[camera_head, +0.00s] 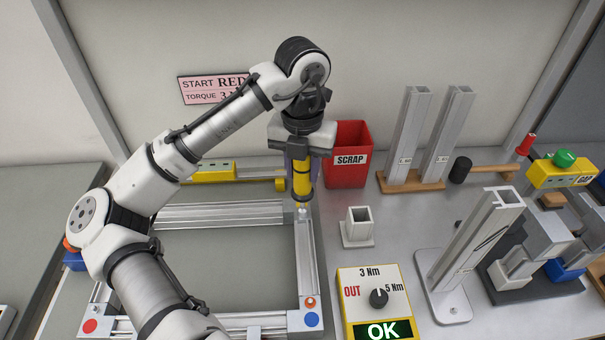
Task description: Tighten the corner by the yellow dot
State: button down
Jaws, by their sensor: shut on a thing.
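My gripper (302,150) is shut on a yellow-and-black driver (302,181), held upright. The driver's lower end is over the far right corner of the aluminium frame (307,262); I cannot tell whether it touches the screw there. A red dot (90,326) marks the near left corner and a blue dot (312,319) the near right one, with an orange-ringed screw beside it. I cannot clearly make out a yellow dot. My arm hides the far left corner and part of the near side.
A torque box (350,291) with a knob, marked 3 Nm, 5 Nm and OUT, shows a green OK. A red scrap bin (348,152) stands behind the driver. A small square holder (358,226), profile stands and a mallet (480,169) are right. A partly hidden sign (198,91) reads START RED.

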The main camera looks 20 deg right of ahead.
notch_tip(320, 180, up, 3)
jog(key=p, duration=0.3)
jog(key=shift+r, duration=1)
